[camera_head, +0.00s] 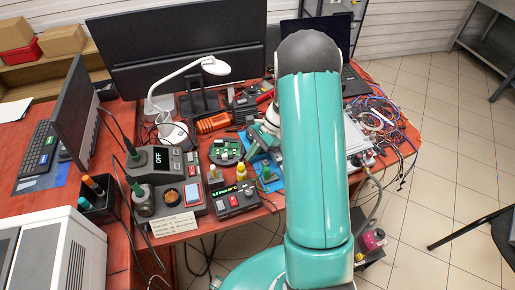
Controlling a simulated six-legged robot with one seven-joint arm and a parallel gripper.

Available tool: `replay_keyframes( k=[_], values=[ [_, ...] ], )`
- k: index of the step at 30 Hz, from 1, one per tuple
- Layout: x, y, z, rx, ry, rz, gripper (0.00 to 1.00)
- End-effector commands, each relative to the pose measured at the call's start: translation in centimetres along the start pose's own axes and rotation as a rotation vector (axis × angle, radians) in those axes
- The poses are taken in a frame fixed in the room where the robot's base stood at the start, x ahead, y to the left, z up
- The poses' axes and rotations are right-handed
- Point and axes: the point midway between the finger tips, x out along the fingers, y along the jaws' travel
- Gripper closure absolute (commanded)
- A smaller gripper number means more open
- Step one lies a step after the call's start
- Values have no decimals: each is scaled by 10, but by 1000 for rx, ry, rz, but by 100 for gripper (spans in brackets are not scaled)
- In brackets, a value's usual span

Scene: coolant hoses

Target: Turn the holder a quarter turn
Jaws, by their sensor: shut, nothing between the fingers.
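My teal arm comes up from the bottom and bends over the red workbench (186,232). My gripper (252,152) is small and partly hidden by my arm. It is shut and empty, just right of a green circuit board (226,151) and above a blue mat (278,183). The board seems to sit in a dark round holder, but its details are too small to tell. A grey stand (143,203) with a green-topped tool in it is at the front left. I cannot tell for sure which of these is the holder.
A soldering station (152,160) reads OFF. A white lamp (180,75) stands behind it. An orange tool (213,123) lies behind the board. A black meter (236,200) and small bottles stand in front. Tangled cables (385,120) cover the right side. Monitors (177,50) line the back.

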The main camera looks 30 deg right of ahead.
Motion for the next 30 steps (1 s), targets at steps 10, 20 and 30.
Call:
replay_keyframes(
  k=[10, 20, 30],
  values=[
    [1, 1, 1, 8, 0, -7, 100],
    [16, 12, 20, 193, -1, -159, 100],
    [25, 15, 30, 208, 0, -170, 100]
  ],
)
